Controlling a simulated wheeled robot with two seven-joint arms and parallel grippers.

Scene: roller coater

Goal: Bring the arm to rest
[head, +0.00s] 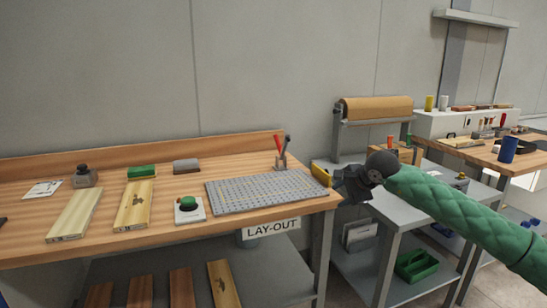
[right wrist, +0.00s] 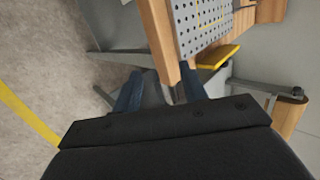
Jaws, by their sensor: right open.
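My right arm (head: 450,210), in a green sleeve, reaches in from the right in the head view. Its dark right gripper (head: 341,182) is beside the right end of the lay-out bench. In the right wrist view the two blue-grey fingers (right wrist: 160,88) stand apart with nothing held between them. The bench edge and a yellow piece (right wrist: 217,56) lie beyond the fingers there. My left gripper is not in view.
The wooden lay-out bench (head: 100,226) carries a grey perforated plate (head: 265,190), wooden blocks and a tool holder (head: 281,163). A grey cart (head: 385,207) and a brown roll (head: 375,108) stand to the right. Bare floor (right wrist: 45,60) shows in the wrist view.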

